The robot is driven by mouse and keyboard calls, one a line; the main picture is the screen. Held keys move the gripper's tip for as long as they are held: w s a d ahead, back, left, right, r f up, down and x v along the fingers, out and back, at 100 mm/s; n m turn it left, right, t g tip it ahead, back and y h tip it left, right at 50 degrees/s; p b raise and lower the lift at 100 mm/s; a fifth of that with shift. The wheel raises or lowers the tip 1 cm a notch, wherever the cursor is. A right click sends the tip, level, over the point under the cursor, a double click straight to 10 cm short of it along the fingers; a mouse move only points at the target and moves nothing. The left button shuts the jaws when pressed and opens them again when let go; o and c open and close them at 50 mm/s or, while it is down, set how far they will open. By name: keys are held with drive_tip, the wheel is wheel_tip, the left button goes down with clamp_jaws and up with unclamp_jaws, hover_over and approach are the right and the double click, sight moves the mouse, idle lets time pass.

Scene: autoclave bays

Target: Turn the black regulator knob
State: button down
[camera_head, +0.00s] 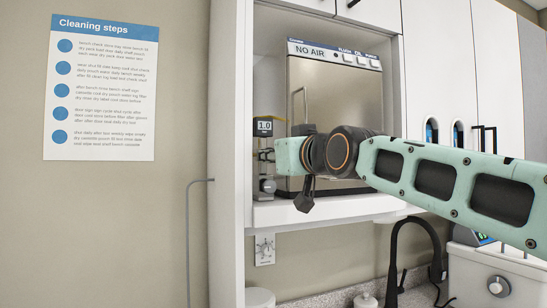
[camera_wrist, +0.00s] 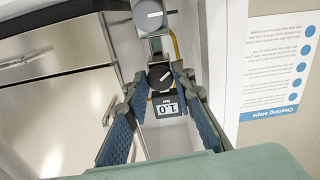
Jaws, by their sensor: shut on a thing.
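The black regulator knob (camera_wrist: 160,76) shows in the wrist view as a round dark knob with a white pointer line, below a small display reading 1.0 (camera_wrist: 166,108). My gripper (camera_wrist: 160,74) has its two blue-padded fingers on either side of the knob, shut on it at the tips. In the head view my gripper (camera_head: 267,155) reaches in from the right at the regulator, just under the display (camera_head: 264,126), which also reads 1.0. The knob itself is hidden there by my fingers.
A steel autoclave (camera_head: 342,90) with a "NO AIR" panel stands right beside the regulator, partly behind my arm. The cabinet side wall (camera_head: 229,150) is close on the left. A cleaning poster (camera_head: 103,100) hangs beyond.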

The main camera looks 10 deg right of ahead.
drive_tip(key=n, duration=1)
drive_tip(key=shift+d+n+p, duration=0.1)
drive_tip(key=shift+n+p, duration=0.2)
drive_tip(key=shift+n, duration=0.1)
idle(0.4)
drive_tip(key=c, duration=1.7)
unclamp_jaws()
drive_tip(key=shift+o, duration=0.2)
drive_tip(key=shift+s, duration=0.1)
drive_tip(key=s+d, duration=0.2)
drive_tip(key=s, duration=0.9)
drive_tip(key=shift+s+d, duration=0.15)
drive_tip(key=shift+s, duration=0.15)
drive_tip(key=shift+f, duration=0.1)
